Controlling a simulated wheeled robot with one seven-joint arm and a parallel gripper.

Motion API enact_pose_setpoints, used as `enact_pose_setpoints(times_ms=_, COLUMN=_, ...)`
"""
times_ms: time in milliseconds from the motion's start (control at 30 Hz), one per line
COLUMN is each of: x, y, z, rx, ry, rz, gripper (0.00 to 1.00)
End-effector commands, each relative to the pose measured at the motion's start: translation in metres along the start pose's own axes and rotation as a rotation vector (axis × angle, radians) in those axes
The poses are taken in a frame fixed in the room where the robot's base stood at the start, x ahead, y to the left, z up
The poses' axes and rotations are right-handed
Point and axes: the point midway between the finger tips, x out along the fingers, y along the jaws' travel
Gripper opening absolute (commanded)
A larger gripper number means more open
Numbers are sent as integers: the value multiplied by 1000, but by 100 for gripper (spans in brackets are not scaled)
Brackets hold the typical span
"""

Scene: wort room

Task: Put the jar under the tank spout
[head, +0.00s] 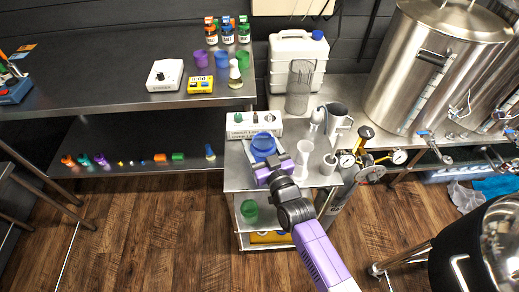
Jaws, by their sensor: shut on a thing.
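A blue round vessel (263,143), which looks like the jar, is above the steel trolley top, left of centre. My purple gripper (272,165) is at its near side, shut on it; the fingertips are partly hidden. I cannot tell whether the jar is lifted or rests on the trolley. A large steel tank (429,65) stands on the counter at the right. Its spout (428,136), with a blue-handled valve, is low on its front, well to the right of my gripper.
On the trolley (237,178) are a white device (254,124), a white cylinder (305,153), a small white cup (328,164) and a steel pitcher (338,118). A dark kettle (478,262) is front right.

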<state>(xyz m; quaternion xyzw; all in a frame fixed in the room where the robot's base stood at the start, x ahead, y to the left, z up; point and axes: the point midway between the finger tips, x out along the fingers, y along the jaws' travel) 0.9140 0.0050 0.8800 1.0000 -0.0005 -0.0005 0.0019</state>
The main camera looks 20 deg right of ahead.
Motion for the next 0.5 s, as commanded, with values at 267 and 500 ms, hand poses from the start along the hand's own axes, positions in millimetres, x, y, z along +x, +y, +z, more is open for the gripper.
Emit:
enact_pose_setpoints(times_ms=267, x=0, y=0, z=10, rx=0, ry=3, rz=0, gripper=17)
enact_pose_setpoints(times_ms=500, x=0, y=0, z=15, rx=0, ry=3, rz=0, gripper=17)
